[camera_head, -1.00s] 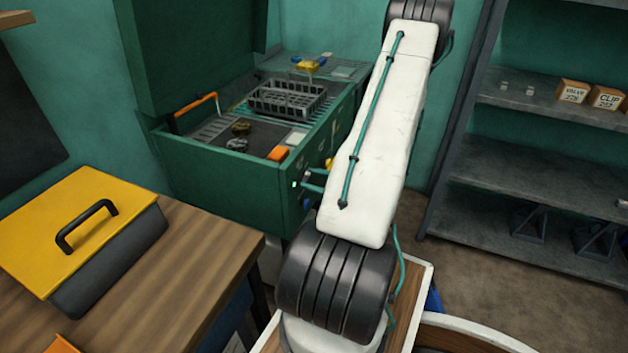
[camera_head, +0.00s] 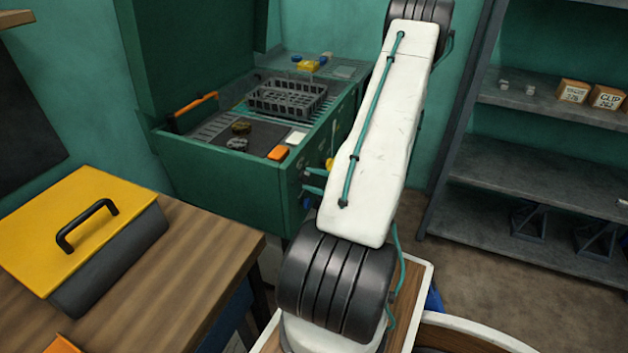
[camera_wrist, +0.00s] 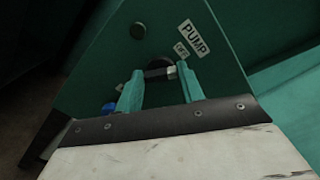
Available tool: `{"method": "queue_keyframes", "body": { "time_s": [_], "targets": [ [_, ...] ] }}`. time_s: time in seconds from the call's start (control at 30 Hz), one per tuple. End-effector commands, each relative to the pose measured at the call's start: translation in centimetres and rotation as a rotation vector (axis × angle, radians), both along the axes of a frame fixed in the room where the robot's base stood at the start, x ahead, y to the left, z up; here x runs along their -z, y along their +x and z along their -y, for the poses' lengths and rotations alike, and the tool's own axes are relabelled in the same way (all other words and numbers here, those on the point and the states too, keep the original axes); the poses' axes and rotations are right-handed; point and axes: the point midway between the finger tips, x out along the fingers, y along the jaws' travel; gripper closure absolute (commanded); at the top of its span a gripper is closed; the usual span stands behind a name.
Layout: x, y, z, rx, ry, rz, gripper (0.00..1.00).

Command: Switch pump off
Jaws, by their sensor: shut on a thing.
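The pump switch (camera_wrist: 158,72) is a dark round knob with a light metal lever, on the green panel of the washing cabinet. A white PUMP label (camera_wrist: 193,37) and a smaller label reading OFF (camera_wrist: 181,49) sit beside it. My gripper (camera_wrist: 157,78) has its two teal fingers on either side of the lever, shut on it. In the head view, the green cabinet (camera_head: 222,190) stands open behind my arm. The fingertips (camera_head: 304,180) reach its right side, and the switch itself is hard to make out there.
A dark round knob (camera_wrist: 138,31) and a blue part (camera_wrist: 108,107) are on the panel near the fingers. A dark basket (camera_head: 287,98) sits on the cabinet top. A yellow-lidded box (camera_head: 75,225) stands on the wooden bench at left; shelves (camera_head: 530,180) stand at right.

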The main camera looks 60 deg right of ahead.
Motion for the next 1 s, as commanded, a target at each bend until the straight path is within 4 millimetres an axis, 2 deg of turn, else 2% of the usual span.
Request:
{"method": "queue_keyframes", "body": {
  "time_s": [0.5, 1.0],
  "targets": [
    [0.21, -0.03, -0.1, -0.001, -0.402, 0.033, 0.85],
    [0.28, -0.04, -0.12, -0.001, -0.523, 0.044, 0.85]
  ]
}}
